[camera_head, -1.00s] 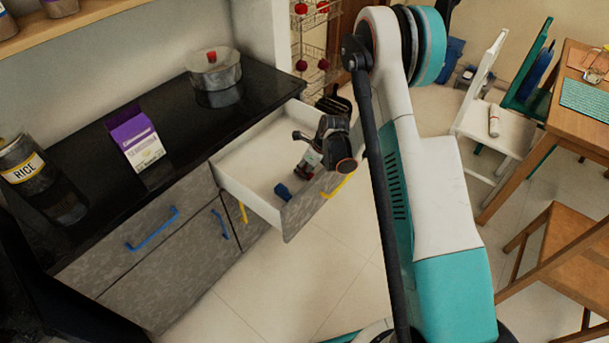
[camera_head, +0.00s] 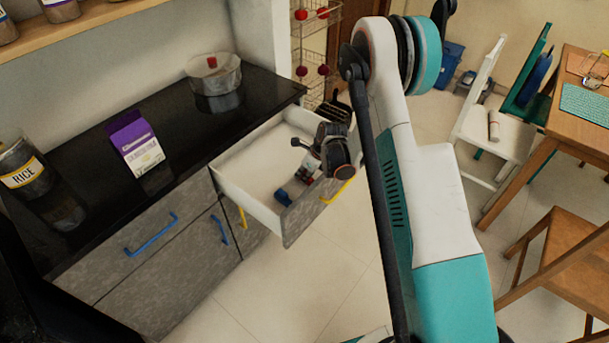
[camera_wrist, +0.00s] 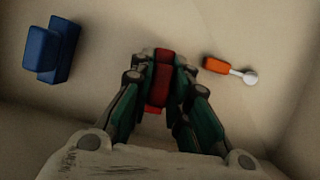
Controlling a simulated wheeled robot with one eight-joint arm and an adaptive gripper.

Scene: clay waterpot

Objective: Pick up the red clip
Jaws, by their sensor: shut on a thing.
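The red clip (camera_wrist: 161,78) shows in the wrist view, upright between the two fingers of my gripper (camera_wrist: 160,82). My gripper is shut on it, with a finger against each side. Part of the clip is hidden by the fingers. In the head view my gripper (camera_head: 311,172) is inside the open drawer (camera_head: 238,199), near its front right. A small patch of red shows at the fingers there. I cannot tell whether the clip still touches the drawer floor.
A blue block-like thing (camera_wrist: 50,50) lies in the drawer to the left of my gripper. An orange-handled tool (camera_wrist: 218,65) with a pale round end lies to the right. The drawer walls stand close around. A black counter (camera_head: 185,145) runs beside the drawer.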

